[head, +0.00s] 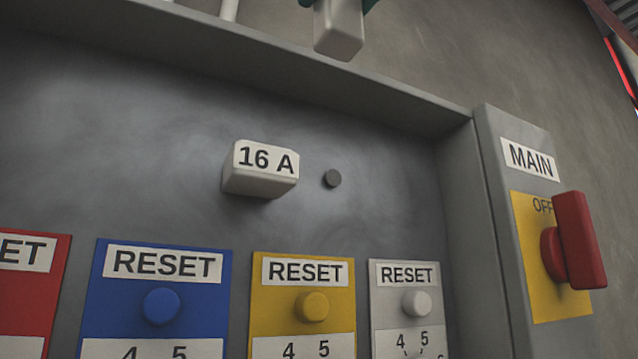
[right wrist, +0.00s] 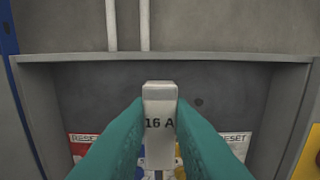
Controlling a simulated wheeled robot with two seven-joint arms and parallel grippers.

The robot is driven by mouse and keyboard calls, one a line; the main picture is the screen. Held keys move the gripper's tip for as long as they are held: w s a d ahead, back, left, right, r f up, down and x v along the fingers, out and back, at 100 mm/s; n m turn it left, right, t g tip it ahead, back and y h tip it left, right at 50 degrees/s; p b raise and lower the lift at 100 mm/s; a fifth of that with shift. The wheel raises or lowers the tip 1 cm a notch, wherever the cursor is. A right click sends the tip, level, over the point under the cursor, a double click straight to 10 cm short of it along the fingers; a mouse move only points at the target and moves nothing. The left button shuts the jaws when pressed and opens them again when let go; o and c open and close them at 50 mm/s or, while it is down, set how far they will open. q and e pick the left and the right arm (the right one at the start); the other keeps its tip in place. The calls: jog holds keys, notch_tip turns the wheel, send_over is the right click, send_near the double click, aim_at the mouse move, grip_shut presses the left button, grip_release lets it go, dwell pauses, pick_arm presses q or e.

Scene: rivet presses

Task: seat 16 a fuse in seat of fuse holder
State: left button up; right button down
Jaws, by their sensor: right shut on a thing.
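My right gripper (right wrist: 159,108) has teal fingers closed on the sides of a pale grey block, the fuse (right wrist: 159,90). In the head view the fuse (head: 339,28) hangs at the top edge, with a little teal finger beside it. It is above the panel's upper lip in the picture, apart from the labelled block. That block (head: 259,180), marked "16 A", sticks out from the grey panel; I take it as the fuse holder. Its seat opening is not clearly visible. "16 A" lettering also shows between the fingers in the right wrist view. My left gripper is not in view.
A small dark round spot (head: 332,178) lies right of the "16 A" block. Below are blue (head: 161,306), yellow (head: 312,306) and grey (head: 416,303) RESET buttons. A red MAIN switch handle (head: 580,240) juts out at right. The cabinet's upper lip (head: 300,80) overhangs the panel.

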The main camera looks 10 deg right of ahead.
aim_at(268, 145)
jog(key=shift+x, duration=6.35)
jog(key=shift+f+b, duration=1.2)
jog(key=shift+f, duration=0.05)
jog(key=c, duration=1.2)
grip_release()
jog(key=shift+c, duration=0.2)
